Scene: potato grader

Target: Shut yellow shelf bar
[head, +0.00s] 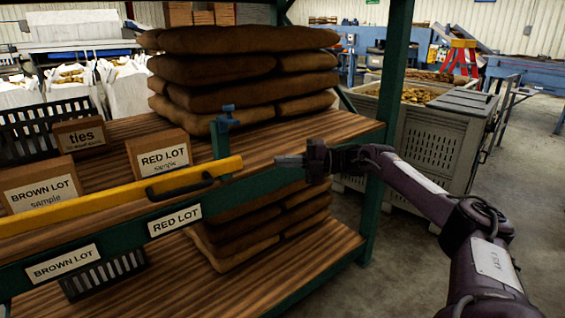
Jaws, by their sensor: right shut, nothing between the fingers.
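The yellow shelf bar (110,199) runs across the front of the upper shelf from the left edge of the head view. It slopes up to its right end near a blue latch piece (226,119) on a green upright. A dark handle (180,187) is on the bar near that end. My right gripper (280,160) is shut and empty, just right of the bar's end, with a small gap in the picture. It points left. Whether the bar's end sits in the latch cannot be told. My left gripper is not in view.
The upper shelf (345,130) holds stacked brown sacks (250,62), a RED LOT box (158,154), a BROWN LOT box (40,185) and a ties box (80,134). A green post (388,90) stands behind my right gripper. A grey crate (435,135) is beyond; floor at right is free.

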